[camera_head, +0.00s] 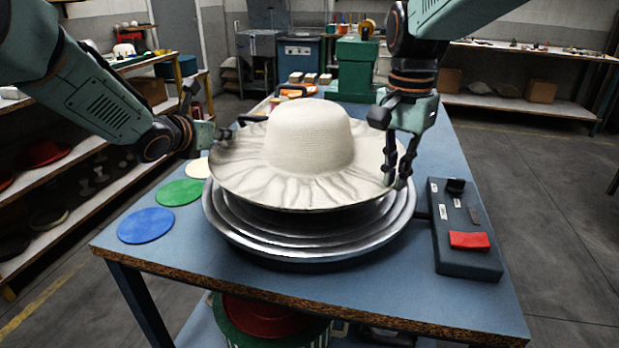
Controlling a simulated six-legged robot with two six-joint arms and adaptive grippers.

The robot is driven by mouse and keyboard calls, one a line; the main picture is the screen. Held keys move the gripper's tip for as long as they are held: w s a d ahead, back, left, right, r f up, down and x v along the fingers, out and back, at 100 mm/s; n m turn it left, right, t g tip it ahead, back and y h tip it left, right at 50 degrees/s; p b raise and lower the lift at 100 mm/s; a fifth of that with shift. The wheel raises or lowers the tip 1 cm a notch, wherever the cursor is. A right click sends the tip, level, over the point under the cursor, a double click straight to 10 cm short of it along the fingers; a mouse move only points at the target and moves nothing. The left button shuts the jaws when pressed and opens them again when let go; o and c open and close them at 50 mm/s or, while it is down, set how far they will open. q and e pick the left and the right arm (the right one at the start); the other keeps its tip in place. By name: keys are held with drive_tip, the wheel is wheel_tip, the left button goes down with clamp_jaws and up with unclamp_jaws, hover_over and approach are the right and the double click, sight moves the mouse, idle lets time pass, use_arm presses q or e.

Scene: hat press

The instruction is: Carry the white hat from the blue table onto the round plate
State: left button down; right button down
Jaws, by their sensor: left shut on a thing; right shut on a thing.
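The white hat (309,138) is wide-brimmed with a rounded crown and a wavy brim. It is right above the round metal plate (235,238), which has stepped rings; the brim covers the plate's middle. I cannot tell whether the hat touches the plate. My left gripper (232,133) is shut on the left edge of the brim. My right gripper (397,178) is shut on the right edge of the brim, its fingers pointing down. The plate sits on the blue table (470,322).
A black control box (465,258) with a red button (469,240) stands right of the plate. Blue (146,225), green (179,192) and cream (199,168) discs lie at the left. A green machine (357,66) stands at the back. Shelves line both sides.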

sight(225, 153)
drive_tip(key=shift+f, duration=0.15)
